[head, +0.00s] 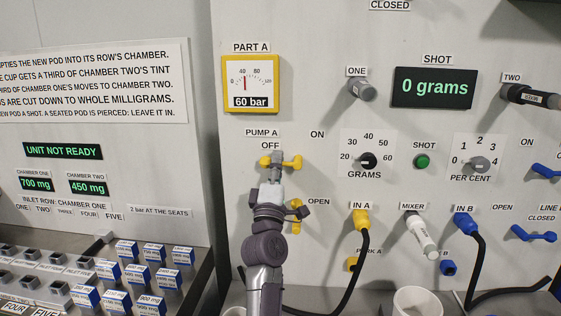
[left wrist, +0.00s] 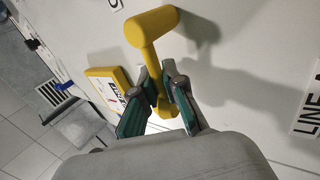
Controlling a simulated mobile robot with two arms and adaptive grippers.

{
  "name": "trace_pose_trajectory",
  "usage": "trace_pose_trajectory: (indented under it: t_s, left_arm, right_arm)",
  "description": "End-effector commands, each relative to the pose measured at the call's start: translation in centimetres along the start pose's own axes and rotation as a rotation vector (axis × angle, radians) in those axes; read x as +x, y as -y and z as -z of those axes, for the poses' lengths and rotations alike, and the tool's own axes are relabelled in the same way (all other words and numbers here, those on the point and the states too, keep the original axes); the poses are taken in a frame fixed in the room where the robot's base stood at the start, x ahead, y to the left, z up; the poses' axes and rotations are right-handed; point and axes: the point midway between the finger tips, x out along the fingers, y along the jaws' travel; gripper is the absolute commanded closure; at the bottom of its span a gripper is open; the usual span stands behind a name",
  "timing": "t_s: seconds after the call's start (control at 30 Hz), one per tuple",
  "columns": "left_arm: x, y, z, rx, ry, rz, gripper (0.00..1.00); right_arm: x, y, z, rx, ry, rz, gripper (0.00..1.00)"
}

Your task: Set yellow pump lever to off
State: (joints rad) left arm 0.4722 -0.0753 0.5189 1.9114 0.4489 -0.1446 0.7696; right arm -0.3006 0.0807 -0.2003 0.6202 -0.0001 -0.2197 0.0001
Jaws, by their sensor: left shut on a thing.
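The yellow pump lever (head: 296,162) is on the panel below the PUMP A label, between the OFF label (head: 271,146) and the ON label (head: 317,134). My left gripper (head: 278,157) reaches up to it and covers its middle. In the left wrist view the lever (left wrist: 152,62) has a thick rounded head at the top, and its bar runs down between the two fingers of my left gripper (left wrist: 160,97). The fingers are closed around the bar. My right gripper is not in view.
A second yellow lever (head: 296,216) is partly hidden behind my left arm, near OPEN. The yellow gauge (head: 250,84) reads 60 bar. The IN A connector (head: 361,221) and its black hose are to the right. A pod rack (head: 60,270) is at lower left.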

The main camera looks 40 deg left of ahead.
Motion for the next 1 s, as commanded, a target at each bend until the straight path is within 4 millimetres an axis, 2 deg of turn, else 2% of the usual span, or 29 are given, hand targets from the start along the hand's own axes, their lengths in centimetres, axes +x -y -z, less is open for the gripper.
trace_pose_trajectory:
  t_s: [0.03, 0.67, 0.7, 0.83, 1.0]
  left_arm:
    - [-0.01, -0.11, 0.44, -0.012, -0.020, -0.006, 1.00]
    - [-0.27, 0.34, 0.50, -0.045, -0.044, -0.002, 1.00]
    - [-0.28, 0.36, 0.49, -0.045, -0.044, -0.002, 0.85]
    - [-0.27, 0.35, 0.48, -0.045, -0.044, -0.002, 0.63]
    - [-0.25, 0.33, 0.31, -0.046, -0.040, -0.001, 0.63]
  right_arm:
    - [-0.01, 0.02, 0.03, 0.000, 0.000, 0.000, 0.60]
    - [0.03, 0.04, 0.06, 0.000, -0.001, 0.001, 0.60]
    - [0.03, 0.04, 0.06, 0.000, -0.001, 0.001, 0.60]
    - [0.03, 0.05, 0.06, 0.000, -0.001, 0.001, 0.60]
    - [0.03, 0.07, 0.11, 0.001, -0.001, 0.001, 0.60]
